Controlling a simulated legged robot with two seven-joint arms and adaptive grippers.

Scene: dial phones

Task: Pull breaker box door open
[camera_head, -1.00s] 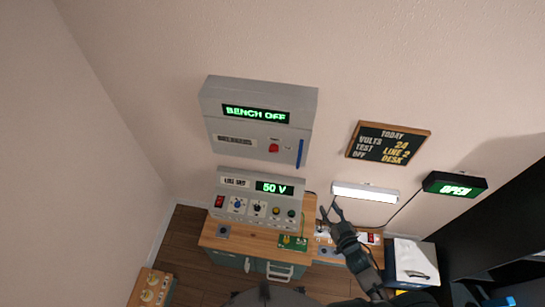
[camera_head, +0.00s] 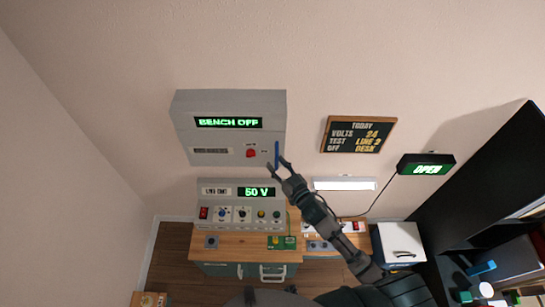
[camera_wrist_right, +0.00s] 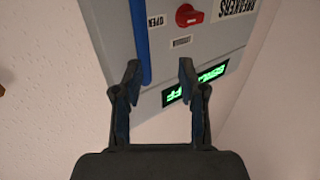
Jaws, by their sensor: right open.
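The grey breaker box (camera_head: 190,133) hangs on the wall with its door shut. It bears a lit "BENCH OFF" sign, a red knob (camera_head: 251,153) and a blue upright handle (camera_head: 277,154) at the door's right edge. My right gripper (camera_head: 278,168) is open at the lower end of the blue handle. I cannot tell whether a finger touches the handle. My left gripper is not in view.
Below the box, a power supply showing "50 V" (camera_head: 240,217) stands on a wooden workbench (camera_head: 235,247). A black shelf (camera_head: 490,165) stands far right.

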